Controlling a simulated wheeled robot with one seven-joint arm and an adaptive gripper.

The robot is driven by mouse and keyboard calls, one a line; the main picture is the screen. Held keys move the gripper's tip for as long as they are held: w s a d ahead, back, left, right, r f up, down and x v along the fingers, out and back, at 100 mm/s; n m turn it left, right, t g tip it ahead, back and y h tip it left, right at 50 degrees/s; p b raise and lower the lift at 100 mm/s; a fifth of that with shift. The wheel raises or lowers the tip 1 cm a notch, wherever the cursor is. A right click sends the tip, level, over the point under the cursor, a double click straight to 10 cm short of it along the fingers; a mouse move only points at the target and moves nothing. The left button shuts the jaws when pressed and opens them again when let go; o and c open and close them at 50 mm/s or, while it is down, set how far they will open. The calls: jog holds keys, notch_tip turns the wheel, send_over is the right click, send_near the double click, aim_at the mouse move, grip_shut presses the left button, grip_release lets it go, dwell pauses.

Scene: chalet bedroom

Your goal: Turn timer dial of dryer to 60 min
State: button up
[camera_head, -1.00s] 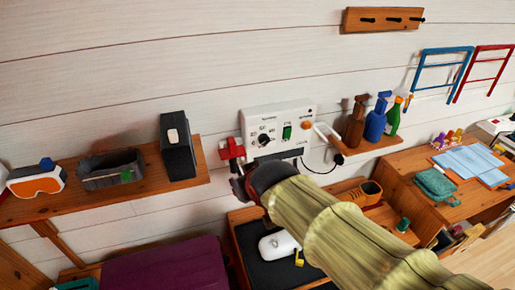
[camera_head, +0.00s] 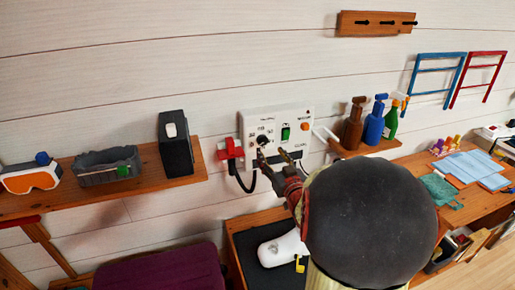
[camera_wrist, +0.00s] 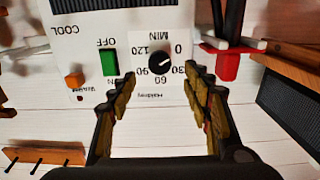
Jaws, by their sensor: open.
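The dryer (camera_head: 277,116) is a white wall box with a black round timer dial (camera_head: 262,140) at its left. In the wrist view the panel appears upside down, and the dial (camera_wrist: 161,64) is ringed by 0, 30, 60, 90, 120 and MIN. A small white mark shows on the dial; it seems to lie on the side towards 0 and 30, but its exact setting is unclear. My gripper (camera_head: 274,156) is open and empty just in front of the panel. In the wrist view its fingertips (camera_wrist: 159,76) lie either side of the dial, apart from it.
A green switch (camera_head: 286,133) and an orange button (camera_head: 305,126) sit right of the dial. A red holder (camera_head: 229,150) is at the dryer's left, a white bracket (camera_head: 326,134) at its right. A shelf with spray bottles (camera_head: 374,122) and a shelf with a black box (camera_head: 175,145) flank it.

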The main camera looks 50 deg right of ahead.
aim_at(264, 142)
jog(key=shift+b+x, duration=0.8)
jog(key=shift+x, duration=3.1)
jog(key=shift+r, duration=0.1)
jog(key=shift+c, duration=1.2)
jog(key=c, duration=0.9)
